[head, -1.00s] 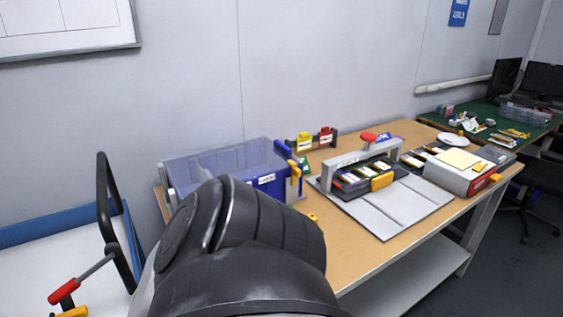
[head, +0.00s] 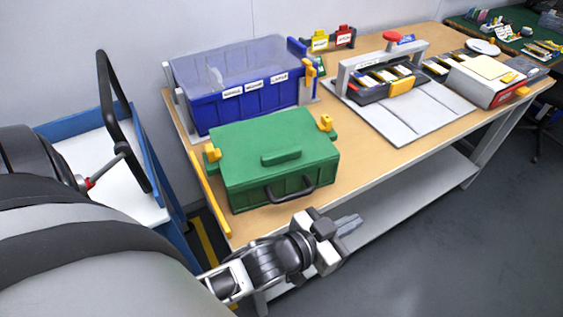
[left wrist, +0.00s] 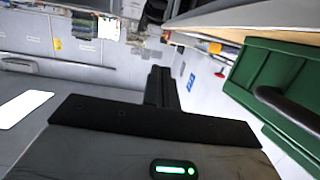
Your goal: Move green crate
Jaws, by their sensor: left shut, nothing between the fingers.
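The green crate (head: 270,150), lidded with yellow latches and a dark front handle (head: 290,190), stands on the near left end of the wooden table. My left gripper (head: 348,224) is in front of the table edge, to the right of and below the handle, apart from the crate. It is shut and empty. In the left wrist view the shut fingers (left wrist: 161,88) point ahead, and part of the crate (left wrist: 285,85) with its dark handle shows at the right. My right gripper is not in view.
A blue bin (head: 245,95) with a clear lid stands behind the crate. A grey press-like fixture (head: 400,105) is to its right on the table (head: 365,160). A blue and white cart (head: 95,165) stands at the left. Floor at the lower right is clear.

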